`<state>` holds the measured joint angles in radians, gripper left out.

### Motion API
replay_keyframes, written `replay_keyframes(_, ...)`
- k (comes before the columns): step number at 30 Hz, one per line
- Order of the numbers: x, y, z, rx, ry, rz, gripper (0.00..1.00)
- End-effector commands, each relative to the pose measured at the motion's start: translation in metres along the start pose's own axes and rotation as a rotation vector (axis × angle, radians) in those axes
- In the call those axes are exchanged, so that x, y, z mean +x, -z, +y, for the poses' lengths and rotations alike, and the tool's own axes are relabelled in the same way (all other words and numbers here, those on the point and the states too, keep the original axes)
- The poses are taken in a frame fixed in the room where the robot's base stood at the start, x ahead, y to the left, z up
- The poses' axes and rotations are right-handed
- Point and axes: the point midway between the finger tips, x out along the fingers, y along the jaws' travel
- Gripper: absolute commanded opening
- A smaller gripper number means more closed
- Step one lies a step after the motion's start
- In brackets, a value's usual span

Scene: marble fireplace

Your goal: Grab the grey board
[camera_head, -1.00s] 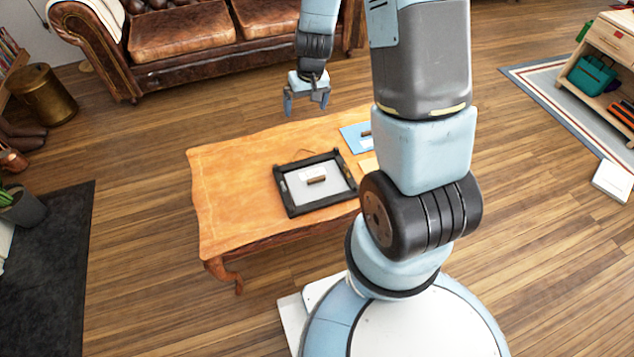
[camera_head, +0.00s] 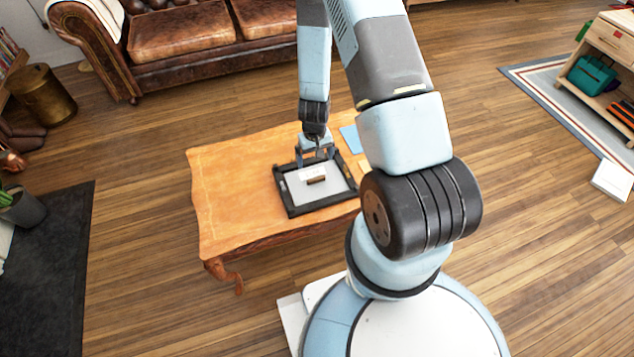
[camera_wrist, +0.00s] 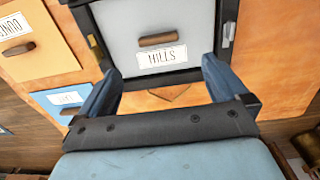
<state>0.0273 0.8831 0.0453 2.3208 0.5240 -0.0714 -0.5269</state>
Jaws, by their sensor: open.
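The grey board (camera_head: 318,193) lies flat inside a black tray (camera_head: 284,196) on the wooden table. It has a brown handle (camera_head: 316,180) and a white label. In the wrist view the grey board (camera_wrist: 125,30) is ahead of my gripper, with the handle (camera_wrist: 157,39) and a label (camera_wrist: 161,57) that seems to read "HILLS". My gripper (camera_head: 316,161) is above the far side of the tray. In the wrist view my gripper (camera_wrist: 161,70) is open and empty, its fingers spread wide of the handle. The handle is not between the fingertips.
A blue board (camera_wrist: 45,97) and a yellow-orange board (camera_wrist: 42,58), each with handle and label, lie beside the tray. The table (camera_head: 230,190) is clear left of the tray. A leather sofa (camera_head: 185,35) stands behind.

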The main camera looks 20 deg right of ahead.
Motion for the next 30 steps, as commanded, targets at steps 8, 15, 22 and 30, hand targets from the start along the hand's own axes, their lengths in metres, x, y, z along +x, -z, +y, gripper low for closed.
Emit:
replay_keyframes(8,0.035,-0.001,0.0,0.0,0.001,-0.002,1.0)
replay_keyframes(15,0.055,0.0,0.0,-0.001,0.001,0.0,1.0)
replay_keyframes(22,0.065,-0.001,0.001,0.001,0.001,-0.002,1.0)
replay_keyframes(30,0.096,-0.003,0.003,0.0,0.001,-0.002,1.0)
